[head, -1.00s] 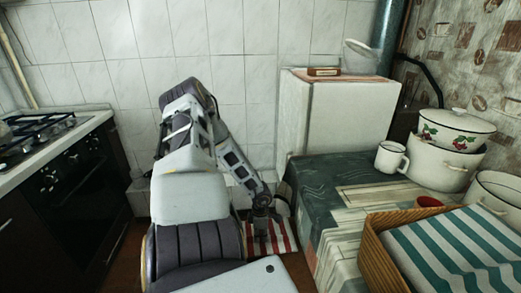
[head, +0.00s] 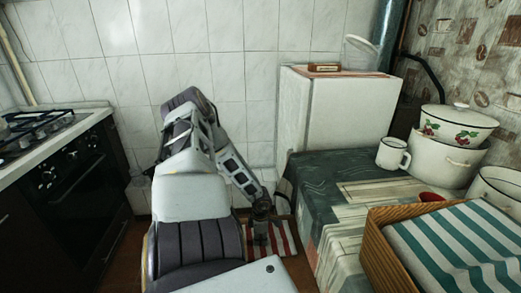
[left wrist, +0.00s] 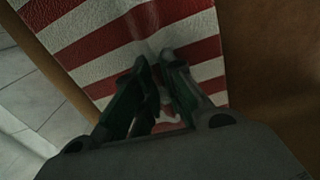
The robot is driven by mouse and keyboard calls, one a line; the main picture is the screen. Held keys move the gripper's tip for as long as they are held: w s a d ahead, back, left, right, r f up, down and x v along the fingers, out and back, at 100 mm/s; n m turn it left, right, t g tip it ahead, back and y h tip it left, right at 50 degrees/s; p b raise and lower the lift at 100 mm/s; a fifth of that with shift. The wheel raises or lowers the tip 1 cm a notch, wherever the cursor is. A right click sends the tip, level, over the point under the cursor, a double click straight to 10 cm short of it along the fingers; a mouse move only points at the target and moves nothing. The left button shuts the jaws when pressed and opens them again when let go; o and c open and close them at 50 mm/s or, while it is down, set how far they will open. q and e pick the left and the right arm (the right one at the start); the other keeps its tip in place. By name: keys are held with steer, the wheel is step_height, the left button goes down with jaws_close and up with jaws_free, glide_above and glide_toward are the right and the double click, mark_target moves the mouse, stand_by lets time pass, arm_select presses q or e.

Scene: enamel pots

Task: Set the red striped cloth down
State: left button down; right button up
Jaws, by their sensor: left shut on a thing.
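The red striped cloth (head: 285,238), red and white, shows low in the gap left of the table in the head view. In the left wrist view the cloth (left wrist: 100,38) spreads flat behind the fingers, over a brown surface. My left gripper (head: 261,238) points down at the cloth. In the left wrist view the fingers of the left gripper (left wrist: 158,62) are close together on a raised fold of it. I cannot tell whether the cloth's underside touches the brown surface. My arm hides part of the cloth in the head view. My right gripper is not in view.
The table (head: 318,190) stands right of the cloth, with a white mug (head: 391,155), enamel pots (head: 445,160) and a wicker tray (head: 375,255) holding a teal striped cloth (head: 460,250). A white cabinet (head: 335,110) stands behind. A stove (head: 75,165) is at the left.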

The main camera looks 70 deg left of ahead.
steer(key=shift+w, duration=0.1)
arm_select(q)
steer(key=c, duration=1.5)
jaws_free()
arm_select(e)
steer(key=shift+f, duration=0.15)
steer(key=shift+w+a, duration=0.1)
arm_select(q)
steer(key=shift+r, duration=0.3)
steer(key=shift+r+p, duration=0.45)
steer(key=shift+r, duration=0.2)
step_height(320, 180, up, 10)
steer(key=p, duration=0.4)
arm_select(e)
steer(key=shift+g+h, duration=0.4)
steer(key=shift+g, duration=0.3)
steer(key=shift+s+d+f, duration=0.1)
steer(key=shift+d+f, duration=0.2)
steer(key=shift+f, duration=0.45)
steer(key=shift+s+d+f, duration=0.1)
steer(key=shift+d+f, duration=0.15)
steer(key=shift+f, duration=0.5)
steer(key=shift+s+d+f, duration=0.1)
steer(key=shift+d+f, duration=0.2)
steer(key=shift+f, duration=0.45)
arm_select(q)
steer(key=shift+r, duration=0.1)
